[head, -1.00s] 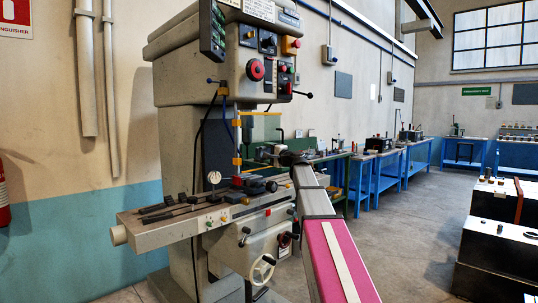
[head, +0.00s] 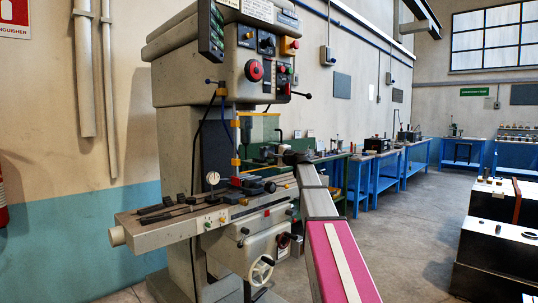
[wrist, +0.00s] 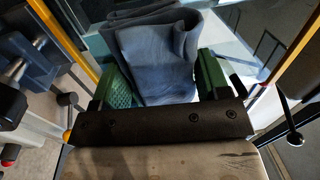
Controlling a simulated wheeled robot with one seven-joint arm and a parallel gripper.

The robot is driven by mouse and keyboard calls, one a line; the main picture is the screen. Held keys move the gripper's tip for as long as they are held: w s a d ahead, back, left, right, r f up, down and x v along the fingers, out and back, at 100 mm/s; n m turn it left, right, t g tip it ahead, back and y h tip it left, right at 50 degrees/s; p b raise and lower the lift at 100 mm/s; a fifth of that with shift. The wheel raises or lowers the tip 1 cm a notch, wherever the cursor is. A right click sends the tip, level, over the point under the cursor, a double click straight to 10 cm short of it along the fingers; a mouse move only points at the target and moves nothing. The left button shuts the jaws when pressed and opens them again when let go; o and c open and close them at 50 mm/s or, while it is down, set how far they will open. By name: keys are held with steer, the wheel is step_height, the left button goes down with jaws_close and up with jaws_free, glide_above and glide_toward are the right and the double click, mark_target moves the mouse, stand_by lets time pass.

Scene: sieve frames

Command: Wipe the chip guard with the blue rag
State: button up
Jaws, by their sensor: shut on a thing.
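The blue rag (wrist: 160,60) is bunched and folded between the green-padded fingers of my gripper (wrist: 163,78) in the wrist view. My gripper is shut on it. The chip guard (head: 262,130) is a clear pane with yellow edging, standing in front of the milling machine's spindle in the head view. In the wrist view its clear pane (wrist: 238,42) lies beyond the rag, with yellow edges on both sides. The rag overlaps the pane in this view; I cannot tell whether they touch. In the head view the rag is not clearly seen.
The milling machine's table (head: 165,228) carries a dial gauge (head: 213,178), clamps and dark bars below the guard. A black-knobbed lever (wrist: 294,138) is close on the right in the wrist view. Blue workbenches (head: 375,175) line the back wall.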

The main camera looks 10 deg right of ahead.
mark_target(265, 153)
steer(key=shift+w, duration=0.15)
steer(key=shift+s+a, duration=0.55)
steer(key=shift+a, duration=0.3)
steer(key=shift+s+a, duration=0.5)
steer(key=shift+a, duration=0.35)
steer(key=shift+s, duration=0.1)
steer(key=shift+r+v, duration=0.15)
steer(key=shift+v, duration=1.3)
steer(key=shift+r+v, duration=0.15)
steer(key=shift+v, duration=1.35)
steer(key=shift+d, duration=0.15)
steer(key=v, duration=0.3)
steer(key=shift+r, duration=0.15)
